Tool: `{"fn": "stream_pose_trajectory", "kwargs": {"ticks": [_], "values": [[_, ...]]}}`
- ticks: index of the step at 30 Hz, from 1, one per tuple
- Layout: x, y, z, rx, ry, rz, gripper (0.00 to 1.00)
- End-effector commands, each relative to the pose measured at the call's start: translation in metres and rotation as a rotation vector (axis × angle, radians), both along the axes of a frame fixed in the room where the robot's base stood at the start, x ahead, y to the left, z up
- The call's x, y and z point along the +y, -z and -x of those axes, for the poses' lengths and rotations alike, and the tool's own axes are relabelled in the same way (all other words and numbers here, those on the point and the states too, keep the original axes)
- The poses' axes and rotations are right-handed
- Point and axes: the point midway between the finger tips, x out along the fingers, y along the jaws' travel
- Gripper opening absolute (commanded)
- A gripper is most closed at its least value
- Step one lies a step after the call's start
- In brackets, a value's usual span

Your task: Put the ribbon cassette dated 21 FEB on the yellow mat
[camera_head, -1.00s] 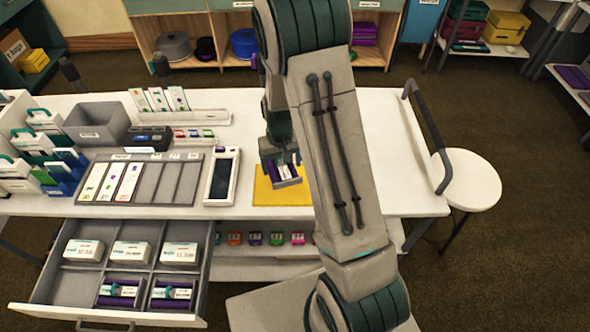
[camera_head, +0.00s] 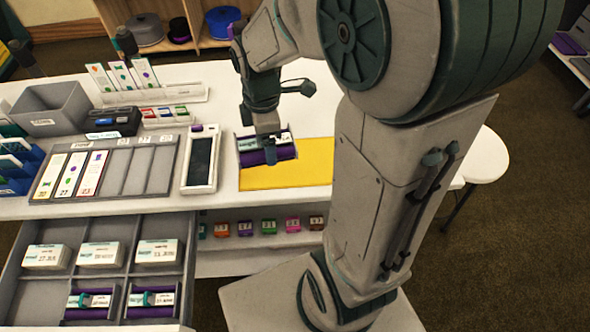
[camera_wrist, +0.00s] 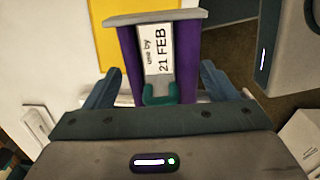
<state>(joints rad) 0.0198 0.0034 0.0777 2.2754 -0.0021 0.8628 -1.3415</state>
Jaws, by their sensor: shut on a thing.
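My gripper (camera_head: 268,147) is shut on a ribbon cassette (camera_head: 255,157) with purple sides, a grey end and a white label. In the wrist view the label of this cassette (camera_wrist: 158,48) reads "use by 21 FEB", and a teal part shows between the fingers of my gripper (camera_wrist: 160,90). The yellow mat (camera_head: 290,175) lies on the white table. In the head view the cassette overlaps the mat's far left part. In the wrist view the mat (camera_wrist: 112,38) shows behind and left of the cassette. I cannot tell how large the gap below the cassette is.
A white handheld device (camera_head: 200,165) lies left of the mat, beside a grey slotted tray (camera_head: 115,168) with cards. The open drawer (camera_head: 105,228) in front holds white boxes and two purple cassettes (camera_head: 152,300). A white round stool (camera_head: 487,158) stands at right.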

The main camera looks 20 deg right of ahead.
Motion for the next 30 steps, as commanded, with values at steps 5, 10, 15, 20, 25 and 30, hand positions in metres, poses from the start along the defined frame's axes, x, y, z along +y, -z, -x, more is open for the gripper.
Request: {"fn": "stream_pose_trajectory", "kwargs": {"ticks": [5,10,15,20,25,30], "values": [[0.000,0.006,0.029,-0.005,-0.277,0.001,0.52],[0.000,0.006,0.052,-0.002,-0.490,0.001,0.52],[0.000,0.006,0.065,-0.001,-0.608,0.001,0.52],[-0.001,0.009,0.061,0.003,-0.643,-0.001,0.52],[-0.004,0.024,0.037,0.006,-0.642,-0.003,0.52],[-0.006,0.040,0.010,0.004,-0.642,-0.003,0.52]]}}
